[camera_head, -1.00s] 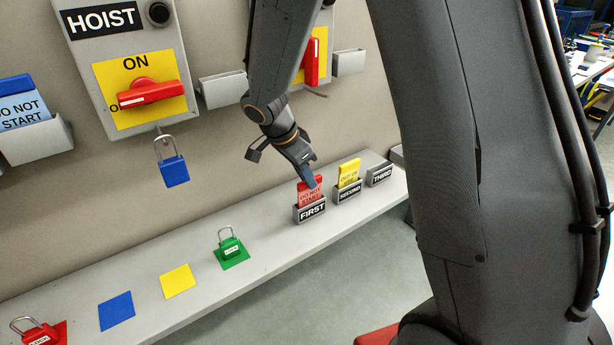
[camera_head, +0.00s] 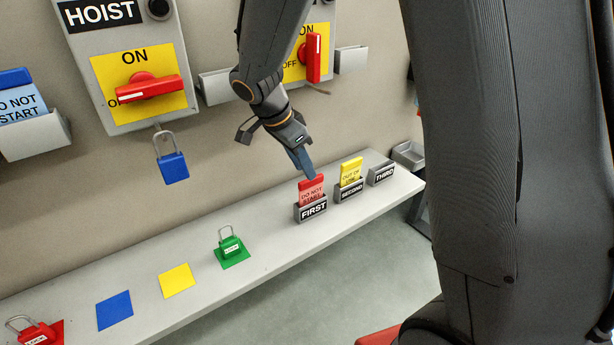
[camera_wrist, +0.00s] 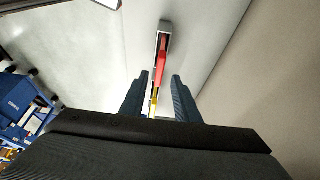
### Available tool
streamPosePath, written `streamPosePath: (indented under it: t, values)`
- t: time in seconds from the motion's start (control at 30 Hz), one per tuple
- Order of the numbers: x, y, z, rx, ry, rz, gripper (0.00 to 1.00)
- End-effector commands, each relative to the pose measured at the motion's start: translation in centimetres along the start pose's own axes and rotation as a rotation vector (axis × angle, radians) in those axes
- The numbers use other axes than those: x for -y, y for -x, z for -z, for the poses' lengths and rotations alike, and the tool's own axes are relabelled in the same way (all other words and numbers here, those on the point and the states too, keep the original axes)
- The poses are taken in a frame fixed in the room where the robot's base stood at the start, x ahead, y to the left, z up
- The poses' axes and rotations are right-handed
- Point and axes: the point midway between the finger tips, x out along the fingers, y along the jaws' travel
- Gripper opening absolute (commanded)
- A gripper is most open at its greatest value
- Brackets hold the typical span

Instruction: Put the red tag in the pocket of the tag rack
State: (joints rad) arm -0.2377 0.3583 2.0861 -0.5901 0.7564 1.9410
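The red tag (camera_head: 311,191) stands upright in the grey holder marked FIRST (camera_head: 312,211) on the shelf. My gripper (camera_head: 309,176) points down at the tag's top edge from above. In the wrist view my gripper (camera_wrist: 163,76) is open, with a gap between its two blue fingers. The red tag (camera_wrist: 161,62) shows edge-on in line with that gap. I cannot tell whether the fingertips reach past its top edge.
A yellow tag (camera_head: 351,172) stands in the holder marked SECOND (camera_head: 349,193), close beside. The holder marked THIRD (camera_head: 381,175) looks empty. A green padlock (camera_head: 231,244), a blue padlock (camera_head: 173,167) and a red padlock (camera_head: 38,334) are in view. The left pocket holds a blue tag (camera_head: 22,103).

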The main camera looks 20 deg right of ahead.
Motion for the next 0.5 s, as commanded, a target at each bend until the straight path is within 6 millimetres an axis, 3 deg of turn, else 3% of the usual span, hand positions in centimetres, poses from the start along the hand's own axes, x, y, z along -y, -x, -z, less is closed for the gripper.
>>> streamPosePath:
  t: [0.3,0.5]
  values:
    - [0.1,5.9,0.0,0.0,0.0,0.004,0.29]
    - [-0.1,7.5,0.0,0.002,0.004,0.0,0.29]
